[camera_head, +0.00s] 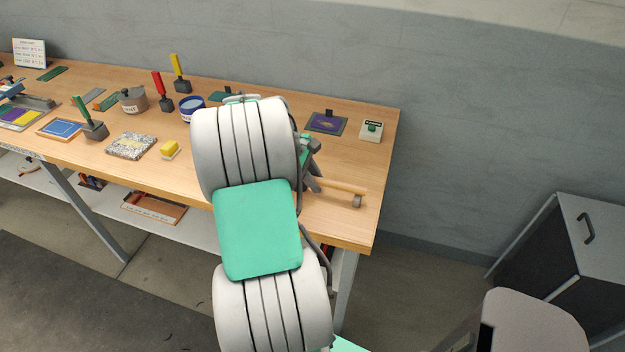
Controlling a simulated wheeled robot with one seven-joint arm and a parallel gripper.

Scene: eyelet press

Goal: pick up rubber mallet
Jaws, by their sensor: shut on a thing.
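My arm reaches over the right part of the workbench and hides much of what lies behind it. My gripper (314,184) shows only partly, at the right side of the arm, pointing down at the bench. It is shut on the rubber mallet (343,186), whose pale wooden handle sticks out to the right of the fingers. A small grey piece (357,201) shows just below the handle's right end; I cannot tell whether it belongs to the mallet. The rest of the mallet is hidden. I cannot tell whether the mallet is clear of the bench top.
The wooden workbench (372,150) has its right edge close by.

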